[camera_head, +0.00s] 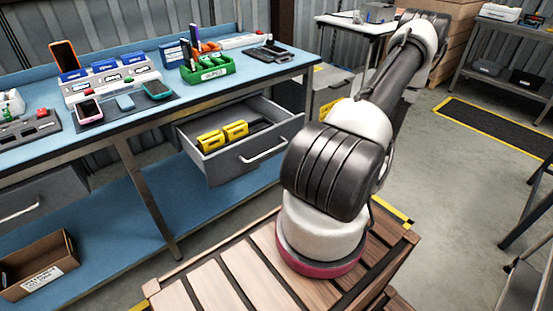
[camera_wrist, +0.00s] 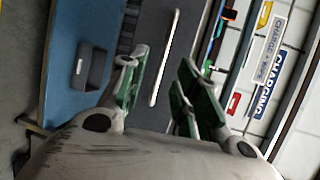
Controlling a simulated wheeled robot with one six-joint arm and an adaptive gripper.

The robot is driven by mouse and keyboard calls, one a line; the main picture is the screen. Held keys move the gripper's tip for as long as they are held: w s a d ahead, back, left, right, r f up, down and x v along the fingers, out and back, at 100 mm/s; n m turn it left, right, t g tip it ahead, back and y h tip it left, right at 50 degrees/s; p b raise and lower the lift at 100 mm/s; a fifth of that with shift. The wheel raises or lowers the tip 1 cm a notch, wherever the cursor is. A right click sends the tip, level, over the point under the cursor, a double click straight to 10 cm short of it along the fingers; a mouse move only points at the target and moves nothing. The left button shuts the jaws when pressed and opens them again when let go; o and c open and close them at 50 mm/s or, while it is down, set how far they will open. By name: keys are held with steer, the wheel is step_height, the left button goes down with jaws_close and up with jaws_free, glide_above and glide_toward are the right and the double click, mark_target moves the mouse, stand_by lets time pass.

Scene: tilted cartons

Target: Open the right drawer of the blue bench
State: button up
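The blue bench (camera_head: 150,115) stands at the left of the head view. Its right drawer (camera_head: 224,168) is pulled out, showing yellow items inside, and its front has a pale bar handle (camera_head: 265,152). My gripper is outside the head view. In the wrist view my gripper (camera_wrist: 163,72) is open, its green-padded fingers apart with nothing held. A pale bar handle (camera_wrist: 166,55) on a dark grey front lies beyond and between the fingertips; I cannot tell which drawer it belongs to, or its exact distance.
The bench's left drawer (camera_head: 40,192) looks shut. A cardboard box (camera_head: 42,268) sits on the lower blue shelf. Phones and a green bin (camera_head: 208,72) stand on the bench top. A slatted wooden crate (camera_head: 215,285) is in front. Grey floor (camera_head: 455,180) is clear at right.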

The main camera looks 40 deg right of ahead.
glide_toward(268, 152)
steer(key=w, duration=0.3)
steer(key=x, duration=0.5)
steer(key=f+x, duration=0.1)
steer(key=x, duration=0.1)
steer(key=shift+a, duration=0.45)
steer(key=shift+c, duration=0.5)
jaws_close()
